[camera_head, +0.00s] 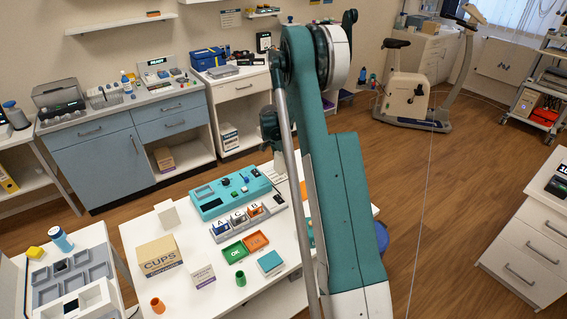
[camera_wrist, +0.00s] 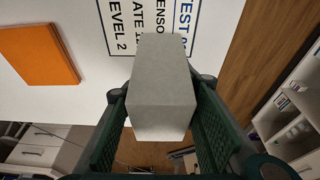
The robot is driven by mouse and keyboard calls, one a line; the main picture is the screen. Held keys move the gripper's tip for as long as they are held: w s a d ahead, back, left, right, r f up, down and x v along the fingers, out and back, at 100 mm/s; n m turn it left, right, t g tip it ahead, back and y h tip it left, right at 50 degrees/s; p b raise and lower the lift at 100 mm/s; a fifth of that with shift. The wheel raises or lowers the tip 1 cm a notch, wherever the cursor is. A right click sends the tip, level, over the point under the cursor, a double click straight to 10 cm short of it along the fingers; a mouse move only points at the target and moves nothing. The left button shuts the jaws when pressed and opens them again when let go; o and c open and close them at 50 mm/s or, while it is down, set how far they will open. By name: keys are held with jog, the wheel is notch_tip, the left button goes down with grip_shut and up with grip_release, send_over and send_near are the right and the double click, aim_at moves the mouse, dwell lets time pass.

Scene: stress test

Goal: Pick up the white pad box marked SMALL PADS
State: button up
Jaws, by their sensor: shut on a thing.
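In the wrist view my gripper (camera_wrist: 160,92) is shut on a plain pale grey-white box (camera_wrist: 162,85), with one green ribbed finger on each side. No lettering shows on the faces of this box in view, so I cannot confirm that it is the SMALL PADS box. In the head view a small white box (camera_head: 202,276) with small print, too small to read, stands on the white table (camera_head: 185,300), right of the brown CUPS box (camera_head: 160,256). In the head view my arm crosses the middle and I cannot make out the gripper's fingers.
The table also bears a teal device (camera_head: 231,192), a green tray (camera_head: 235,252), an orange tray (camera_head: 256,241), a teal-topped box (camera_head: 270,263) and an orange cup (camera_head: 157,305). In the wrist view an orange panel (camera_wrist: 38,53) and printed lettering (camera_wrist: 130,25) lie beyond the held box.

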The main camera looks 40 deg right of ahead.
jog(key=shift+r+p, duration=0.55)
jog(key=shift+r, duration=4.5)
